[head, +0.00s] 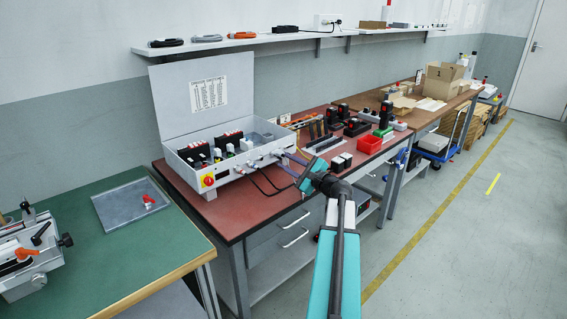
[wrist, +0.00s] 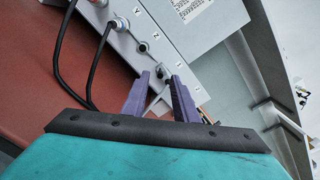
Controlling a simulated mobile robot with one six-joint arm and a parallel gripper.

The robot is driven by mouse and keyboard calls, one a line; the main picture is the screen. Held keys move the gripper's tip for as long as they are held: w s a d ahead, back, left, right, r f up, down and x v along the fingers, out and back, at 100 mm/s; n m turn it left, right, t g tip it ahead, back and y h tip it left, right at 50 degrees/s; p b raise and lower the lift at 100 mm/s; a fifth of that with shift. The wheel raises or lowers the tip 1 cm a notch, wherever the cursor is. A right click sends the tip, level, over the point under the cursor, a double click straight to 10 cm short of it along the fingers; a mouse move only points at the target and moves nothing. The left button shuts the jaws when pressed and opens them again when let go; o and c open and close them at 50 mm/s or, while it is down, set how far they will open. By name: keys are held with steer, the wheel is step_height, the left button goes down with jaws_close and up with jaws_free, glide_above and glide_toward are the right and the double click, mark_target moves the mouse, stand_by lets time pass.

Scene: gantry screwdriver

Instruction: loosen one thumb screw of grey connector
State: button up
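My gripper (wrist: 160,76) points at the lower part of the grey control box's connector panel. Its two purple fingers are apart, one on each side of a small grey connector (wrist: 162,71) with a dark centre. I cannot tell whether either finger touches it, and its thumb screws are too small to make out. A pale piece shows in the gap between the fingers below it. In the head view my gripper (head: 284,155) is at the right end of the box's front (head: 222,181), where its fingers are small and partly hide the connectors.
Two round plugs with black cables (wrist: 121,24) and a dark socket (wrist: 143,47) sit along the panel. The cables hang over the red bench top (head: 225,222). A red bin (head: 369,144) and black devices stand to the right. The floor in front is clear.

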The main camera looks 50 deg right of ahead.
steer(key=shift+w+d, duration=0.1)
steer(key=shift+w, duration=0.9)
jaws_close()
steer(key=shift+a, duration=0.25)
steer(key=shift+d, duration=0.15)
steer(key=shift+f+b, duration=0.1)
steer(key=shift+b, duration=0.2)
